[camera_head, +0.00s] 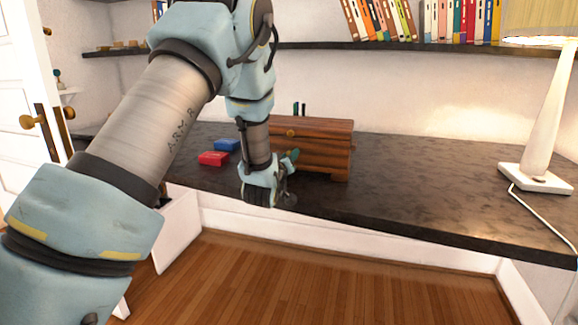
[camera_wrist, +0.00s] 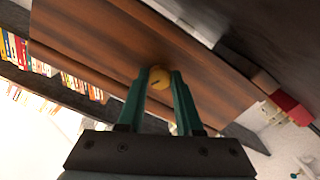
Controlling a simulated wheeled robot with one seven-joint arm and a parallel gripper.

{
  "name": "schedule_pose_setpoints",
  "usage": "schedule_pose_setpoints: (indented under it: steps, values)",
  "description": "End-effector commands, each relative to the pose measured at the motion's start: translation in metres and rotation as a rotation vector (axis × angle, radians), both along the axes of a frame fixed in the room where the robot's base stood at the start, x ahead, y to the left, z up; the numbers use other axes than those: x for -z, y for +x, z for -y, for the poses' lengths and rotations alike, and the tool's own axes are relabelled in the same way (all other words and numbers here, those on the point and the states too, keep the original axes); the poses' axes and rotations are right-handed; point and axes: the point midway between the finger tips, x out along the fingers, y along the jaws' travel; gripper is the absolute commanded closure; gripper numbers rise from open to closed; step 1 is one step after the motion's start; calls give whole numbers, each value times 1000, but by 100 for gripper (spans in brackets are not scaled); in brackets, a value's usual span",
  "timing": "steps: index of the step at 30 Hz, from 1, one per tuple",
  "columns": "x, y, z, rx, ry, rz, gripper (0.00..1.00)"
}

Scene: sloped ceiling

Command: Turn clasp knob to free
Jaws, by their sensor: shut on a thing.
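A brown wooden box (camera_head: 322,145) stands on the dark counter (camera_head: 400,195). Its front fills much of the wrist view (camera_wrist: 110,45). A round yellow clasp knob (camera_wrist: 160,78) sits on that front. My gripper (camera_wrist: 160,76) has its two green fingers on either side of the knob, shut on it. In the head view, my gripper (camera_head: 290,160) reaches the box's left side, and my wrist hides the knob there. A small brass spot (camera_head: 290,133) shows higher on the box.
A white lamp (camera_head: 540,130) stands at the right. A book shelf (camera_head: 400,46) runs above. The counter between box and lamp is clear.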

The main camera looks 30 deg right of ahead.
Motion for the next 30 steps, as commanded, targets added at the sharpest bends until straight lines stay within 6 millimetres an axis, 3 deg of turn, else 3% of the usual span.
schedule_pose_setpoints:
  steps: [30]
  values:
    - [2,-1,1,0,663,618,100]
